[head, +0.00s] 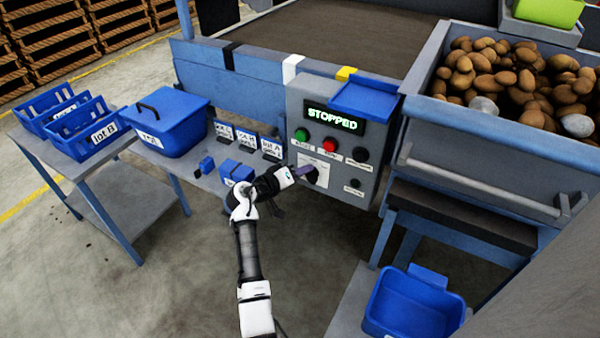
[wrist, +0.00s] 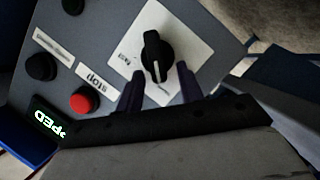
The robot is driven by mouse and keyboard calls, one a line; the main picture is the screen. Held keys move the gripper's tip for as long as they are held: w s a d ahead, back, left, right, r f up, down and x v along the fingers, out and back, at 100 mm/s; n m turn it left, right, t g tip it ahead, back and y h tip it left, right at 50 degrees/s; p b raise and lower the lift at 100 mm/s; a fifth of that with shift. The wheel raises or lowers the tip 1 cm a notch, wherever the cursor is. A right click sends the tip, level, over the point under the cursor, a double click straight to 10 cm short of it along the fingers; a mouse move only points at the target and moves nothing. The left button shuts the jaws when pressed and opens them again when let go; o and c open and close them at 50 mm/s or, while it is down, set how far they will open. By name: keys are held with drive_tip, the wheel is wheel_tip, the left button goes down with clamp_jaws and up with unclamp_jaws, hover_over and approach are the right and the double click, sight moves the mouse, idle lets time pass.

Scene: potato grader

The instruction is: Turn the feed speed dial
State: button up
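The feed speed dial is a black knob (wrist: 156,55) with a raised grip bar and a white pointer line, on a white scale plate (wrist: 178,27) in the wrist view. In the head view the dial (head: 312,176) is partly hidden by my gripper (head: 303,170) at the lower left of the grey control box (head: 345,135). In the wrist view my gripper (wrist: 160,86) is open, its two dark fingers apart, with the dial just beyond and between the tips. I see no clear contact. The display (head: 333,119) reads STOPPED.
A green button (head: 302,134), a red stop button (head: 329,145) and black knobs (head: 360,154) sit close to the dial. A blue tray (head: 360,101) tops the box. Potatoes (head: 515,75) fill the hopper at right. A blue bin (head: 410,305) stands low at right.

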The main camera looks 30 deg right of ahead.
drive_tip(key=b+v, duration=0.1)
drive_tip(key=v, duration=1.3)
drive_tip(key=shift+b, duration=0.3)
